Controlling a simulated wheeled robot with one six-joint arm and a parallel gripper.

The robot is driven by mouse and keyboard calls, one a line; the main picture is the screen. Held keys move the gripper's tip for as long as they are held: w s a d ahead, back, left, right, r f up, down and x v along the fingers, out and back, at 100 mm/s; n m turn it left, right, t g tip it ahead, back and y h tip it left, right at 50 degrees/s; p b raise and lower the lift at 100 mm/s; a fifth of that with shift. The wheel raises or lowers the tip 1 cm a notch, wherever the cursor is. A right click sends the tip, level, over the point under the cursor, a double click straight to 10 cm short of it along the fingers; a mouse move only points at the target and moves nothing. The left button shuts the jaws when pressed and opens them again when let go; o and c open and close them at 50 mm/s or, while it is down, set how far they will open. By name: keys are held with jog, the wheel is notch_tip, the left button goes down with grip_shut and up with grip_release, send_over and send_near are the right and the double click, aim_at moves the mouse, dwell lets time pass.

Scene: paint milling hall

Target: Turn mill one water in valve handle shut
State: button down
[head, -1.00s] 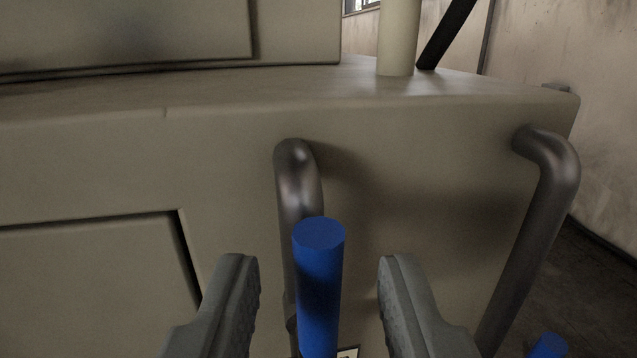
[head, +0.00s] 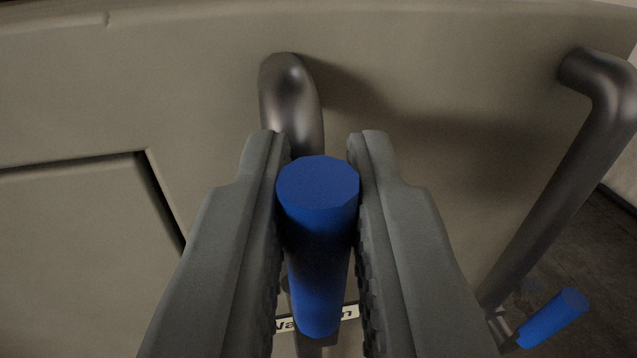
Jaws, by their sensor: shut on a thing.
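The blue valve handle (head: 318,215) stands up in the lower middle of the head view, its round end facing me. My gripper (head: 318,150) has one finger on each side of it and is shut on it. Behind the handle a dark metal pipe (head: 290,100) bends out of the beige mill housing (head: 430,80) and runs down. A pale label (head: 348,312) is partly hidden behind the handle; only a few of its letters show. The valve body under the handle is mostly hidden.
A second dark pipe (head: 560,180) comes out of the housing at the right. A second blue handle (head: 552,318) sticks out sideways near its lower end. A recessed panel (head: 70,250) is at the left. Dark floor (head: 590,240) shows at the far right.

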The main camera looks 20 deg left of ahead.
jog(key=shift+d, duration=0.1)
jog(key=w+d+f+m+g+y, duration=0.1)
jog(key=w+d+f+m, duration=0.1)
jog(key=m, duration=0.6)
jog(key=w+d+f+m+g, duration=0.2)
jog(key=d+f+m, duration=0.2)
jog(key=m, duration=0.3)
jog(key=shift+f+m+g+y, duration=0.3)
jog(key=shift+f+m+y, duration=0.1)
jog(key=shift+f, duration=0.35)
dwell(0.4)
jog(key=c, duration=1.5)
grip_release()
jog(key=shift+o, duration=0.2)
jog(key=v, duration=1.7)
jog(key=shift+s, duration=0.15)
